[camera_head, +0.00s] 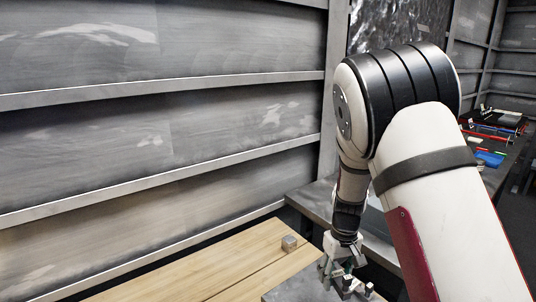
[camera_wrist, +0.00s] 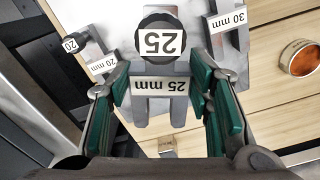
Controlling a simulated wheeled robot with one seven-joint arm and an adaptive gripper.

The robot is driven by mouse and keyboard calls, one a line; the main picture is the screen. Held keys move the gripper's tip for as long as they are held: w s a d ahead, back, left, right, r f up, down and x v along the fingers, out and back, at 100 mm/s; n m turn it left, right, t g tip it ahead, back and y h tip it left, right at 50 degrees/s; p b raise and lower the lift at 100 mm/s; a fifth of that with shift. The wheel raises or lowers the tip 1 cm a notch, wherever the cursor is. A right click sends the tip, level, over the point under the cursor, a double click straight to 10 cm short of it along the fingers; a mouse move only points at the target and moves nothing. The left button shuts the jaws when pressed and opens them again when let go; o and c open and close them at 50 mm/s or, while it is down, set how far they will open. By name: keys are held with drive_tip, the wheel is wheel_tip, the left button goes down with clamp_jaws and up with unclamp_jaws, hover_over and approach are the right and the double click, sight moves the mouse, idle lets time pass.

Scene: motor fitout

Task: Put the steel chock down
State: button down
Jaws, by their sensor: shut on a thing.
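My gripper (camera_wrist: 160,108) points down, with green pads on both sides of a grey metal piece. I take this piece to be the steel chock (camera_wrist: 160,68). The round dark-rimmed face marked 25 sits at its upper part in the wrist view, just beyond a white "25 mm" label. Where the chock ends and the labelled holder begins is hard to tell. In the camera_head view my gripper (camera_head: 340,262) is low at the grey fixtures (camera_head: 352,286); the chock cannot be made out there.
Holders labelled 20 mm (camera_wrist: 101,65) and 30 mm (camera_wrist: 231,20) stand on either side. A small block (camera_head: 289,243) rests on the wooden top (camera_head: 215,268); a copper-coloured round piece (camera_wrist: 302,58) shows at right in the wrist view. A ribbed grey wall (camera_head: 160,120) rises behind.

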drive_tip(key=m, duration=0.3)
drive_tip(key=shift+s+r, duration=0.1)
drive_tip(key=shift+r, duration=0.1)
idle(0.3)
